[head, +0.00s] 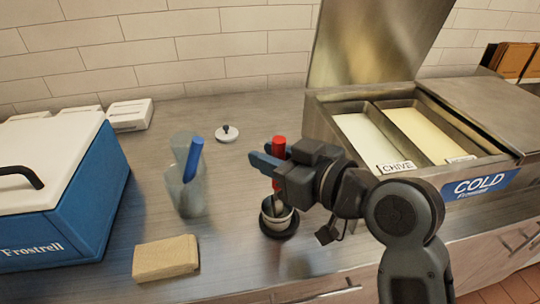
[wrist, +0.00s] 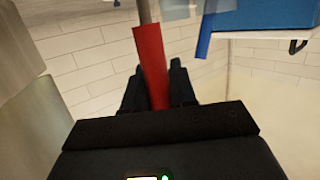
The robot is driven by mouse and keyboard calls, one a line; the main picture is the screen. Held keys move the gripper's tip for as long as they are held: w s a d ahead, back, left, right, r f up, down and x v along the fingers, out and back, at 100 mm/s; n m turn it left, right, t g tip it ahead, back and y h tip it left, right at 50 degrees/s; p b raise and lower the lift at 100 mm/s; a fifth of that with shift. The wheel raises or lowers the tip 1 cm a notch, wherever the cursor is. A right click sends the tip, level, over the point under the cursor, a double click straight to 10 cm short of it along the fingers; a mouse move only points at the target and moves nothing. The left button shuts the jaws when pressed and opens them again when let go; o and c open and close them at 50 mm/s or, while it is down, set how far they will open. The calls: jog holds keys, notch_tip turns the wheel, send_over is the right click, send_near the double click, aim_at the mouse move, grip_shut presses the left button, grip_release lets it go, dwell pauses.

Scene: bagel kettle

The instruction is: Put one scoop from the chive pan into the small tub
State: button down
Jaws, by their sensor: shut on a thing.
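My gripper (head: 268,166) is shut on the red handle (head: 279,148) of a scoop, whose handle also shows between my fingers (wrist: 158,92) in the wrist view (wrist: 150,62). The scoop points down, with its lower end at the mouth of the small tub (head: 286,221). I cannot tell whether it touches the tub or carries anything. The tub stands on a dark round base on the counter. The chive pan (head: 362,138), labelled CHIVE, holds pale contents in the open cold unit at the right.
A clear container (head: 186,194) with a blue-handled tool (head: 194,158) stands left of the tub. A tan block (head: 165,258) lies in front. A white lid (head: 227,133) lies behind. A blue cooler (head: 60,205) fills the left. A second pan (head: 425,133) adjoins the chive pan.

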notch_tip(320, 180, up, 9)
jog(key=p, duration=0.6)
jog(key=shift+f+p, duration=0.15)
jog(key=shift+p, duration=0.15)
